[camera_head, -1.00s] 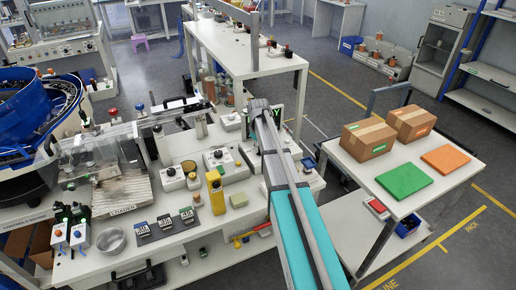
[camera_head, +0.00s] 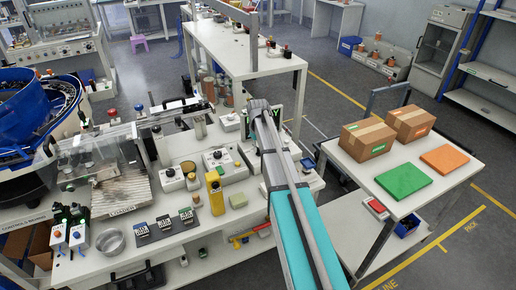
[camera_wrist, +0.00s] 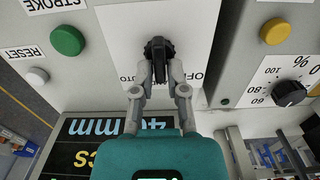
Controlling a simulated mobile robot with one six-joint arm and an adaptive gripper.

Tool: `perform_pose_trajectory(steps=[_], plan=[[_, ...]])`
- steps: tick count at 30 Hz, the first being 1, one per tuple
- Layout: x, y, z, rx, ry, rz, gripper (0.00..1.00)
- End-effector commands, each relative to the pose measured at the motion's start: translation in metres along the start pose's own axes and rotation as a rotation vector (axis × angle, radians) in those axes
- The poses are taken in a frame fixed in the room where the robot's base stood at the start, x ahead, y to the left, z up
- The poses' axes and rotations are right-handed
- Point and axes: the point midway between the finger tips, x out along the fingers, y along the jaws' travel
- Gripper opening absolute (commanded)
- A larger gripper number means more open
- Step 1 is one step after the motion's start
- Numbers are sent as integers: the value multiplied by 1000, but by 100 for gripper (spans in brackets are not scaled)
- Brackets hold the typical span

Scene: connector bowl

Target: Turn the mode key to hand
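The mode key (camera_wrist: 158,48) is a black knob on a white label plate (camera_wrist: 193,22) in the wrist view. My gripper (camera_wrist: 160,74) has its two grey fingertips close against both sides of the key and appears shut on it. The key stands roughly upright in the picture. Part of the word AUTO shows left of the fingers and part of OFF to the right. I cannot see a hand marking; the fingers cover some of the plate. In the head view my own arm hides the gripper and the key.
In the wrist view a green button (camera_wrist: 67,40) and a white reset button (camera_wrist: 37,76) are at left. A yellow button (camera_wrist: 276,31) and a black percent dial (camera_wrist: 289,93) are at right. A dark display (camera_wrist: 85,145) lies below. In the head view, a crowded workbench (camera_head: 205,232) stands left of my arm.

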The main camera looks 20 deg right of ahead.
Motion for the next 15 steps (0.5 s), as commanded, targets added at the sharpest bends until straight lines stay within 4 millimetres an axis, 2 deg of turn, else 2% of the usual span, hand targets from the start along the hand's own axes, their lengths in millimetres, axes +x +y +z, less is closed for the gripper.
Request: perform_pose_trajectory(steps=[1, 3, 4, 15], plan=[[0, 0, 0, 0, 0, 0, 35], [0, 0, 0, -1, 0, 0, 48], [0, 0, 0, -1, 0, 0, 49], [0, 0, 0, -4, 0, 0, 49]])
